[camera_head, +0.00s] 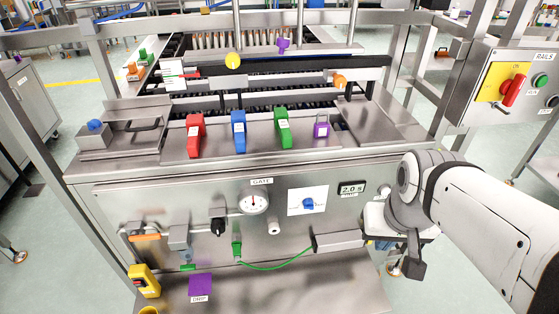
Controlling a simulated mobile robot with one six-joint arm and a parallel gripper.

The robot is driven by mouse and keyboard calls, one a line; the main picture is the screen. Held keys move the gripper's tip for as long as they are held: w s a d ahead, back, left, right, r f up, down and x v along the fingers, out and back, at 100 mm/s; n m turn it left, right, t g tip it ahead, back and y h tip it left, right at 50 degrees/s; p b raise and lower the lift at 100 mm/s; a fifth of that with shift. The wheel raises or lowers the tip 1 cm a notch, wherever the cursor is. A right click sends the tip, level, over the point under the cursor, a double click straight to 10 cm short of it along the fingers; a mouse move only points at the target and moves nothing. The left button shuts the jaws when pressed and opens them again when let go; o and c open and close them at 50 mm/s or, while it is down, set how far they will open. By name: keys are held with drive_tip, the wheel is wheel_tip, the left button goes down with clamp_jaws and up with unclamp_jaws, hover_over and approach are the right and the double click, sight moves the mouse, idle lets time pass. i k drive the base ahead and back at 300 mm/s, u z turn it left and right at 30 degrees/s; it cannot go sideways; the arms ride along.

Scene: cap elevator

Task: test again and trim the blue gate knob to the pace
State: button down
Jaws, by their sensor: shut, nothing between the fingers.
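The blue gate knob (308,204) sits on a white card with a scale on the front panel. A small display (351,188) to its right reads about 2.0 s. A round dial (253,201) with a needle is to its left, under the GATE label (262,181). My gripper (414,268) hangs at the right end of the panel, to the right of and below the knob and apart from it. It is shut and empty; its fingertips show only small and dark.
Red (194,137), blue (238,132) and green (282,127) levers stand on the top deck. A grey box (338,241) with a green cable juts from the panel between knob and gripper. A purple DRIP block (200,284) is on the lower shelf. A red-handled RAILS switch (513,90) is at right.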

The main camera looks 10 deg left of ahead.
sight(309, 204)
drive_tip(key=z, duration=0.45)
drive_tip(key=k, duration=1.45)
drive_tip(key=u, duration=0.85)
drive_tip(key=i, duration=1.05)
